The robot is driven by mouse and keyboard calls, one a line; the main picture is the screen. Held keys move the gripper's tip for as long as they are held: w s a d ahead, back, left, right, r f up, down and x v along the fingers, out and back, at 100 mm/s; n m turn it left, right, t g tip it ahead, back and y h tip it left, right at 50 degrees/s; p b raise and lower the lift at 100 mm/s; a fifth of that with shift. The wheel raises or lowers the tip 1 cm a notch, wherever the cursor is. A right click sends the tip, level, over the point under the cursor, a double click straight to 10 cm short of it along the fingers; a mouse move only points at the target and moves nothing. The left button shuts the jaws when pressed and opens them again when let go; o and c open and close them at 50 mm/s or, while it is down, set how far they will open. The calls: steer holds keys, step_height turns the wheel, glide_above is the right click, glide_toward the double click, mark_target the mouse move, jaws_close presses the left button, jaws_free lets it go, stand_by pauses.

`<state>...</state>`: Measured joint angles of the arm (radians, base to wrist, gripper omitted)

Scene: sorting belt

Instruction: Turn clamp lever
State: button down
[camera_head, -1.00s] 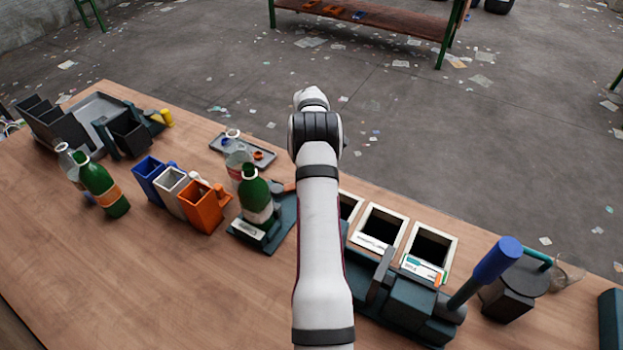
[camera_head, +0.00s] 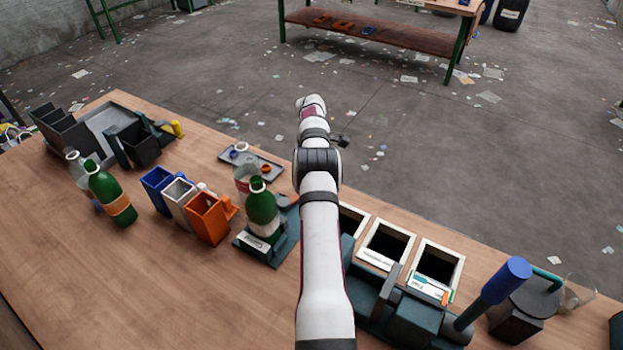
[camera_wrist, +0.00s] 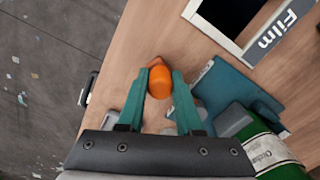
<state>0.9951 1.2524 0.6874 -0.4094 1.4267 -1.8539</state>
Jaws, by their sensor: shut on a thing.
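In the wrist view an orange rounded knob (camera_wrist: 160,82), apparently the clamp lever's end, sits between the two teal fingers. My gripper (camera_wrist: 162,76) is shut on it. The rest of the lever is mostly hidden by the gripper. The teal clamp base (camera_wrist: 228,88) lies just right of the fingers, and it also shows in the head view (camera_head: 262,250). A green bottle (camera_wrist: 268,140) with a white label stands at the clamp; the head view shows it upright (camera_head: 262,207). My arm hides the gripper in the head view.
White-rimmed bins (camera_head: 437,262) stand right of my arm, near a blue-handled lever (camera_head: 506,280). Blue, white and orange boxes (camera_head: 208,220) stand to the left. A grey tray (camera_head: 248,163) lies behind the bottle. The table's front left is clear.

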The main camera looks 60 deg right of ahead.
steer(key=shift+w, duration=0.15)
steer(key=c, duration=0.6)
jaws_free()
steer(key=shift+o, duration=0.2)
steer(key=shift+r, duration=0.1)
step_height(320, 180, up, 12)
